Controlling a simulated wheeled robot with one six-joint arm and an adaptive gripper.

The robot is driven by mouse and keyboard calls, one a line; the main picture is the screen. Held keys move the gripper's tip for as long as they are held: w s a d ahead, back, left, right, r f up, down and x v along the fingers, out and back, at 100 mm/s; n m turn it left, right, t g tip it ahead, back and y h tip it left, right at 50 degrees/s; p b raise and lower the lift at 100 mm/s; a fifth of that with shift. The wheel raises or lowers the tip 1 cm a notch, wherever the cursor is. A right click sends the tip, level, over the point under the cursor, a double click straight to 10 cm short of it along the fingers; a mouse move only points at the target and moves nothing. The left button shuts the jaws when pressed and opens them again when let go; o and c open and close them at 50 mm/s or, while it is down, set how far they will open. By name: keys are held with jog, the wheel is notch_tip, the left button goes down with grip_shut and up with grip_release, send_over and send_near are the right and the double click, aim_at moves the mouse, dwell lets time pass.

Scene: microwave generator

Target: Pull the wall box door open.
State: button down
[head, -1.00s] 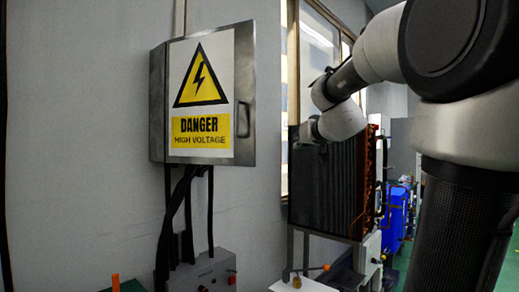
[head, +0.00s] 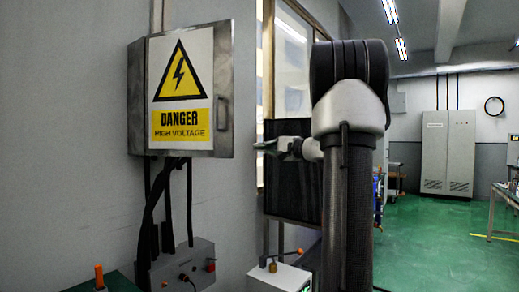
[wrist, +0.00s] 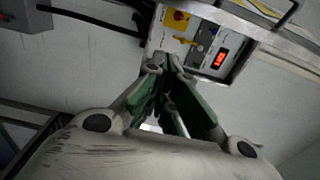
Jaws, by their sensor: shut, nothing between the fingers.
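The grey metal wall box (head: 137,98) hangs on the wall at the left of the head view. Its door (head: 180,90) bears a yellow and white high voltage sign and looks shut. A dark upright handle (head: 222,113) sits near the door's right edge. My gripper (head: 260,145) is to the right of the box, a little below handle height in the picture, and appears apart from it. In the wrist view my gripper (wrist: 167,62) shows its green-sided fingers drawn together at the tips, holding nothing. The wall box door is not recognisable in the wrist view.
Black cables (head: 165,200) run from the box down to a grey control box (head: 190,265). A dark finned unit (head: 290,185) stands behind my gripper. The wrist view shows a panel (wrist: 200,40) with a red display beyond the fingers. Green floor (head: 440,235) is open at right.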

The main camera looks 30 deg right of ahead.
jog(key=w+a, duration=0.4)
jog(key=a, duration=0.1)
jog(key=shift+w+a, duration=0.3)
